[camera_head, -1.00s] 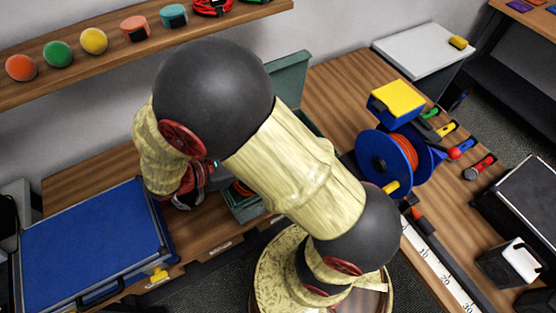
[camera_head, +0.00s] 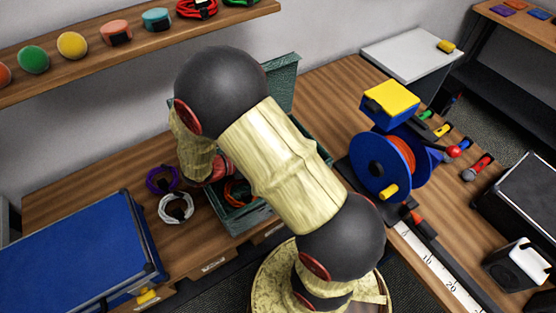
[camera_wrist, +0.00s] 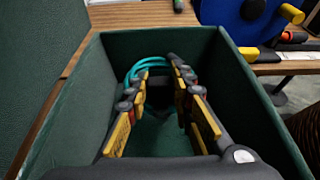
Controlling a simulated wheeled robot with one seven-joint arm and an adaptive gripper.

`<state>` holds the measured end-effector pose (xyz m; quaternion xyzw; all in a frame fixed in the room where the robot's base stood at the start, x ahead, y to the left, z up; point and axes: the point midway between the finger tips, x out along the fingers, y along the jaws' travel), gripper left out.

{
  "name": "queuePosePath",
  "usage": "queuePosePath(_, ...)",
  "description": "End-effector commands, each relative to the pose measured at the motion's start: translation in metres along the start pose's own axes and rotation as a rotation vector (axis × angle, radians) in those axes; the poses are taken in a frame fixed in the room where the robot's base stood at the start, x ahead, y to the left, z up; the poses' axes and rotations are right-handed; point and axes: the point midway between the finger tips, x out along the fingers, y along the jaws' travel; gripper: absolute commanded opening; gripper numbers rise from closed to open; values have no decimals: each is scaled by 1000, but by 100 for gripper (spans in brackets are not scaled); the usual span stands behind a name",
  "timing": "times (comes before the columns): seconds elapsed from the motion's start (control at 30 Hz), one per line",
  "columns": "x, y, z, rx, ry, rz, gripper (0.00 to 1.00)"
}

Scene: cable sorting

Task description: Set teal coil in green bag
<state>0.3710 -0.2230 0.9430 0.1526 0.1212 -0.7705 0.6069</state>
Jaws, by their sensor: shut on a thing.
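The green bag (camera_head: 243,219) is a dark green open-topped box with its lid (camera_head: 283,84) raised, on the bench behind my arm. Its left wall also shows in the wrist view (camera_wrist: 75,112). In the wrist view my gripper (camera_wrist: 160,76) is inside the bag's opening, fingers pointing towards the far wall. It is shut on the teal coil (camera_wrist: 149,63), whose loops show around and beyond the fingertips, near that wall. I cannot tell whether the coil touches the bag floor. In the head view my arm hides the coil and the fingertips.
An orange-red coil (camera_head: 236,194) shows at the bag's left end. A purple coil (camera_head: 161,181) and a white coil (camera_head: 176,208) lie to its left, near a blue case (camera_head: 80,250). A blue cable reel (camera_head: 375,170) stands on the right. A shelf (camera_head: 130,50) runs behind.

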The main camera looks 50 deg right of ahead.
Motion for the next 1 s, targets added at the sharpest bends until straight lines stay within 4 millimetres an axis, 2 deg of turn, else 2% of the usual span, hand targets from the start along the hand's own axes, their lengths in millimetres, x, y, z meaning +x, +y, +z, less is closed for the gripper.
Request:
queuePosePath(0.07,9,2,-6,0,-1,-4,0)
queuePosePath(0.2,17,1,-28,-1,-1,-2,0)
queuePosePath(0.27,18,2,-32,-1,-1,-2,0)
queuePosePath(0.53,18,2,-32,0,0,-1,0)
queuePosePath(1.0,22,2,-43,0,0,-1,0)
